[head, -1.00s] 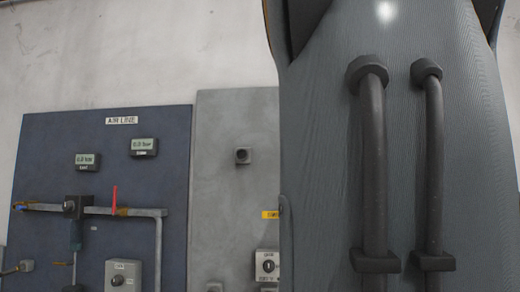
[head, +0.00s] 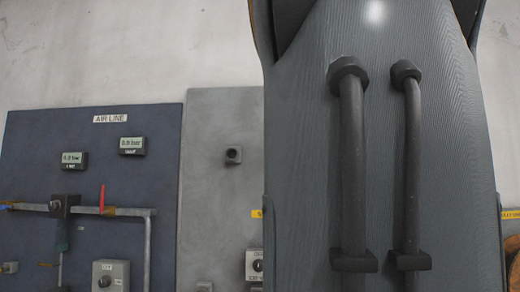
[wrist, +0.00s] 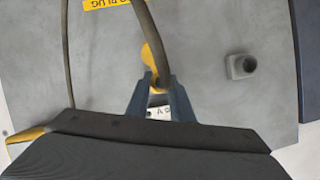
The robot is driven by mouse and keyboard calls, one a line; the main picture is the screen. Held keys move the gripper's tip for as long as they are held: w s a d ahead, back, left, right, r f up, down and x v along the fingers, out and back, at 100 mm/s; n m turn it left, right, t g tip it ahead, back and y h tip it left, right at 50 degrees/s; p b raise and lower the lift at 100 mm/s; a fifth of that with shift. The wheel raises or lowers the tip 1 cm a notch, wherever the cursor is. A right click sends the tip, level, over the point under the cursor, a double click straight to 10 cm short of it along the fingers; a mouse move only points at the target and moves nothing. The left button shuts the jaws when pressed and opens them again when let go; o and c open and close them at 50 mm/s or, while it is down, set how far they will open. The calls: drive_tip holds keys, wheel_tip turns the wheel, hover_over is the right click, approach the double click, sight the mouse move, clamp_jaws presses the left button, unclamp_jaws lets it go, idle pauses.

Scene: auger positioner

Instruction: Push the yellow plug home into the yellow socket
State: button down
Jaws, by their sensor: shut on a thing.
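In the wrist view my gripper (wrist: 157,90) is shut on the yellow plug (wrist: 151,62). The plug shows as a slim yellow piece just beyond the fingertips, with a dark cable (wrist: 148,22) curving past it. Most of the plug between the fingers is hidden. In front is a grey panel, and I cannot tell whether the plug touches it. I cannot make out a yellow socket in either view. In the head view my arm fills the right half, and the gripper and plug are not seen there.
A grey block with a round hole (wrist: 243,66) sticks out of the panel to the right of my gripper. A yellow label (wrist: 107,3) is at the top. In the head view a blue AIR LINE board (head: 110,180) with gauges, pipe and a red lever stands left of the grey panel (head: 222,115).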

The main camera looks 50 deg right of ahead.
drive_tip(key=shift+w+d+p, duration=0.5)
drive_tip(key=shift+w+d, duration=0.55)
drive_tip(key=shift+d, duration=0.2)
idle(0.9)
drive_tip(key=c, duration=1.5)
unclamp_jaws()
drive_tip(key=b+v, duration=0.2)
drive_tip(key=v, duration=0.5)
drive_tip(key=shift+s+a+r, duration=0.2)
drive_tip(key=shift+s, duration=0.1)
